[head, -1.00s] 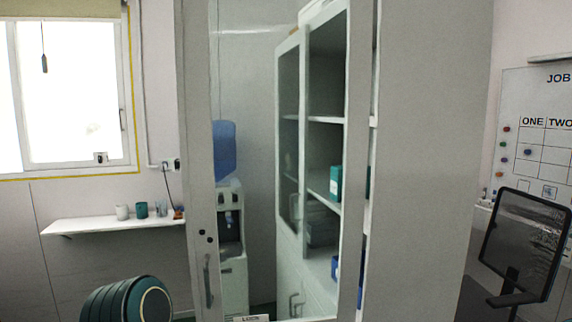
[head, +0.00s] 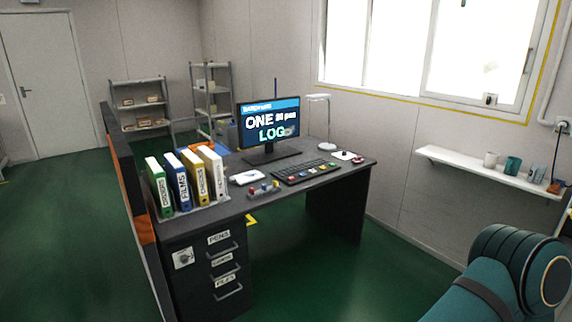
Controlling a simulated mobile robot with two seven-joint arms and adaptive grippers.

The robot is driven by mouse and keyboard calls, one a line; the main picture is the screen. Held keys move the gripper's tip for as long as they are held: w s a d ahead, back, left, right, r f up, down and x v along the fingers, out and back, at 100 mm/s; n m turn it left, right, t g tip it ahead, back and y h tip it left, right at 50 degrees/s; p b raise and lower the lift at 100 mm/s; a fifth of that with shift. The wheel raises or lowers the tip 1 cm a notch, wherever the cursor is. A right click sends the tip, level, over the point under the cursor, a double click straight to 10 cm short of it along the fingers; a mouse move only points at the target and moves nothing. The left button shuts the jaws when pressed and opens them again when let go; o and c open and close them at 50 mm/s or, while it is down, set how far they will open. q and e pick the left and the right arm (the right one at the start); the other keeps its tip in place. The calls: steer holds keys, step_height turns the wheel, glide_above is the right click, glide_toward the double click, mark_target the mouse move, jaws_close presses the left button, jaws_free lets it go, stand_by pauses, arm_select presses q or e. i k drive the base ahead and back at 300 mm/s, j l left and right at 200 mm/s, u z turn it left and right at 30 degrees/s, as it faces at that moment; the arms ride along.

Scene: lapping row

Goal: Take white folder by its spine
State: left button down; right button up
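The white folder (head: 214,172) stands upright at the right end of a row of folders on the dark desk in the head view. Its spine faces me and carries a label too small to read. A yellow folder (head: 194,176) stands just left of it, then a blue folder (head: 177,181) and a green folder (head: 160,187). Neither gripper shows in the view. A teal and black part of my own arm fills the lower right corner. The white folder is well away from it.
The desk (head: 318,184) also bears a monitor (head: 270,125), a keyboard (head: 305,172) and a lamp (head: 321,120). An orange and dark partition (head: 127,180) edges the desk's left side. A wall shelf (head: 480,172) with cups is at right. Green floor is clear at left and in front.

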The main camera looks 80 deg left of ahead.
mark_target(213, 166)
steer(key=u, duration=2.85)
steer(key=i+j+u, duration=0.1)
steer(key=u, duration=0.35)
